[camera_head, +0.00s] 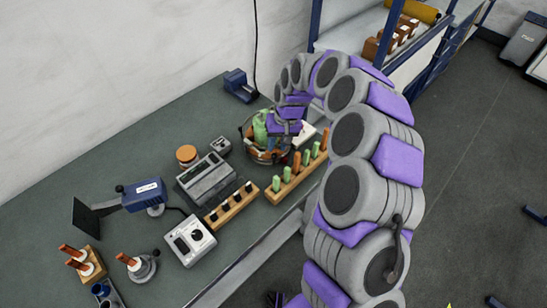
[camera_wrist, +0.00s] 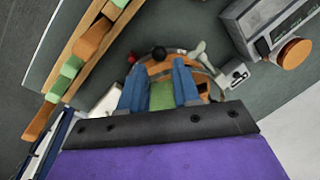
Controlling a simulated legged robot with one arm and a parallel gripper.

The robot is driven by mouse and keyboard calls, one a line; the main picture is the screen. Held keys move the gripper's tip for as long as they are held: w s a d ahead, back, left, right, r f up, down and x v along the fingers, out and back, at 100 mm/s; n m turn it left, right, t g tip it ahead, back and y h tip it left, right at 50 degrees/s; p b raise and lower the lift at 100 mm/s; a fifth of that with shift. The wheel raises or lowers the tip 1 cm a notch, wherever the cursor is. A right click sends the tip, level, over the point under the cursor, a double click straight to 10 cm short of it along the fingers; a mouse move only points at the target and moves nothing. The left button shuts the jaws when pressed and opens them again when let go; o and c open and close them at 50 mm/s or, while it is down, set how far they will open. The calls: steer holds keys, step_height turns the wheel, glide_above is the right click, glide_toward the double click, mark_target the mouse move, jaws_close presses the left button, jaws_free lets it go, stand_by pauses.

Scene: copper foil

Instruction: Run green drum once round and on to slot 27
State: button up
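In the head view, a round brown-rimmed holder (camera_head: 266,154) stands on the bench with green pieces (camera_head: 260,128) in it. My gripper (camera_head: 284,128) is at this holder, reaching down from the arm. In the wrist view, the two blue fingers of my gripper (camera_wrist: 159,80) stand on either side of a green block-like piece (camera_wrist: 161,97), likely the green drum. The green fills the gap between them; whether they press on it I cannot tell. The round rim (camera_wrist: 152,66) shows beyond the fingertips. Slot numbers cannot be read, so slot 27 cannot be picked out.
A wooden rack (camera_head: 297,180) with green and orange pegs stands close to the holder; it also shows in the wrist view (camera_wrist: 88,44). A grey instrument (camera_head: 205,176), an orange-topped jar (camera_head: 186,154) and a white meter box (camera_head: 190,240) stand left.

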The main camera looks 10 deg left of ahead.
mark_target(275, 154)
steer(key=f, duration=0.4)
steer(key=a+f+b, duration=0.1)
steer(key=f, duration=0.1)
steer(key=shift+s+f, duration=0.25)
steer(key=shift+f, duration=0.05)
steer(key=shift+c, duration=0.4)
jaws_close()
